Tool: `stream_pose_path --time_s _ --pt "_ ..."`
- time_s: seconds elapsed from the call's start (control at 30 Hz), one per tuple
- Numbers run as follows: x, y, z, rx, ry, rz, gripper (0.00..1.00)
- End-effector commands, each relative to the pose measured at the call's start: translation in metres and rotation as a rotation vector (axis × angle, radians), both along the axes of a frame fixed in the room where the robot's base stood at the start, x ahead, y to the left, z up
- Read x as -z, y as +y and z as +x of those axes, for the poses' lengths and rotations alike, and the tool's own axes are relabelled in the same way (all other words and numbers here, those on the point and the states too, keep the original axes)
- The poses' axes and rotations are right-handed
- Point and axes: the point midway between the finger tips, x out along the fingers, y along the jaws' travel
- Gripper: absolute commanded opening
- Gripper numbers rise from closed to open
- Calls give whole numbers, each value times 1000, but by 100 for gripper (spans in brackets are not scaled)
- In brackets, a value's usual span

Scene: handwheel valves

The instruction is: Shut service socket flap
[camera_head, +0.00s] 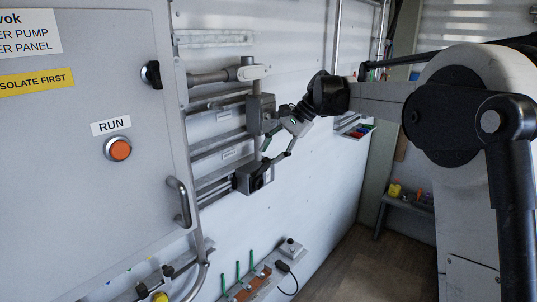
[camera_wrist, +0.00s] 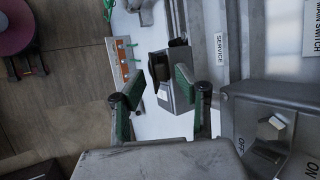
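The service socket is a grey wall box (camera_head: 249,179) with a dark front, low on the pipe-lined wall in the head view. In the wrist view the box (camera_wrist: 181,98) lies beyond my fingers, close to the right finger in the picture, beside a "SERVICE" label. A dark part, apparently the flap (camera_wrist: 158,68), stands at its left side; its exact angle is unclear. My gripper (camera_head: 279,148) is above and right of the box in the head view. In the wrist view my gripper (camera_wrist: 158,87) is open, its green-padded fingers apart with nothing held between them.
A switch box (camera_head: 262,113) sits just above, near my gripper; its OFF/ON face (camera_wrist: 265,125) is close in the wrist view. Pipes run left of it. A panel door (camera_head: 90,150) with a handle is at left. A tool board (camera_head: 250,286) lies below.

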Motion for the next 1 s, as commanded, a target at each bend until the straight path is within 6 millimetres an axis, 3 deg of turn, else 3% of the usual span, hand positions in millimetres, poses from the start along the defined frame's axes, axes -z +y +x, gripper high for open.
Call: stream_pose_path --time_s 0.2,0.5,0.77,1.0 --pt "13 10 0 -2 1 0 32" --pt "15 11 0 0 0 0 32" --pt "14 11 0 0 0 0 0" --pt "14 11 0 1 -3 4 0"
